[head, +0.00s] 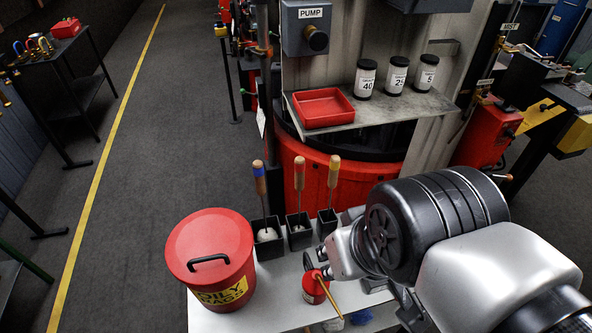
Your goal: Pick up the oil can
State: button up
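The oil can (314,290) is small and red with a thin brass spout that slants down to the right. It stands near the front part of the light-topped table (262,311), right of the red oily rags bin. My gripper (322,272) is right at the can's top, coming in from the upper right. A dark finger shows just behind the can. The other finger and any contact are hard to make out, so I cannot tell whether it is closed on the can.
The red oily rags bin (212,262) stands close on the left. Black holders with wooden-handled brushes (299,231) stand behind the can.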

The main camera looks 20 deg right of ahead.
aim_at(314, 291)
jog(key=k+j+z, duration=0.1)
jog(key=j, duration=0.35)
jog(key=k+j+z, duration=0.15)
jog(key=j, duration=0.3)
jog(key=k+j+z, duration=0.1)
jog(key=j, duration=0.35)
jog(key=i+j+z, duration=0.1)
jog(key=j, duration=0.25)
jog(key=i+j+z, duration=0.1)
jog(key=i+j, duration=0.15)
jog(key=j, duration=0.15)
